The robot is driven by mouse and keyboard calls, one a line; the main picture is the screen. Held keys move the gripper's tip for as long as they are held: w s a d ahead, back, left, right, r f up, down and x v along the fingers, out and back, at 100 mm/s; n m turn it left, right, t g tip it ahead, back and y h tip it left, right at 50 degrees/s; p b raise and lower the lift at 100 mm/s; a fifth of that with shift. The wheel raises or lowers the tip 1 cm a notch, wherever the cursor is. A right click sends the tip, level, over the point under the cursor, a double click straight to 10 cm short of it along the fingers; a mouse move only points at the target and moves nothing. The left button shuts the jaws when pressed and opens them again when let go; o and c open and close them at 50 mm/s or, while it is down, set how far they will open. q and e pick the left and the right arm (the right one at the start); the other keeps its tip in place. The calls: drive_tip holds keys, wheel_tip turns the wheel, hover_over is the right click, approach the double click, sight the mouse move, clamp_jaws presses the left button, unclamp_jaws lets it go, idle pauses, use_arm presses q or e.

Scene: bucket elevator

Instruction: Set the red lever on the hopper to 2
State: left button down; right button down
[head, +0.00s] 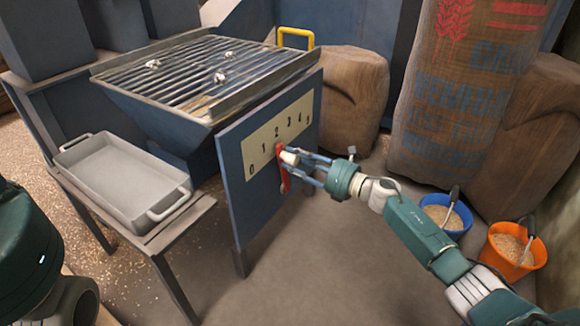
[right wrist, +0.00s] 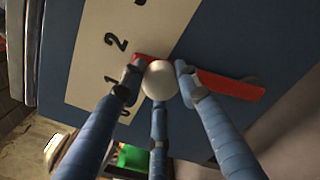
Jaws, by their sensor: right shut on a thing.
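The red lever (head: 284,178) is on the blue front panel of the hopper (head: 229,150), below a cream scale plate (head: 258,150) with numbers from 0 upward. The upper end of the lever points close to the 2; whether it lines up exactly is hard to tell. In the right wrist view the red lever (right wrist: 230,86) also points near the 2, with a pale round knob (right wrist: 160,80) near its tip. My right gripper (head: 298,158) is shut on the knob, its fingers around it. My left gripper is out of view.
A grey tray (head: 78,153) stands on a bench left of the hopper. A slatted grate (head: 188,80) with a yellow handle (head: 296,33) tops the hopper. Burlap sacks (head: 450,120) stand behind; a blue bucket (head: 462,232) and an orange bucket (head: 541,262) stand right of my right arm.

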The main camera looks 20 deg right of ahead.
drive_tip(key=shift+w+d+r+m, duration=0.25)
drive_tip(key=shift+w+d+m, duration=0.2)
drive_tip(key=shift+d, duration=0.2)
drive_tip(key=c, duration=1.3)
unclamp_jaws()
drive_tip(key=shift+o, duration=0.2)
drive_tip(key=shift+f, duration=0.1)
drive_tip(key=v, duration=1.2)
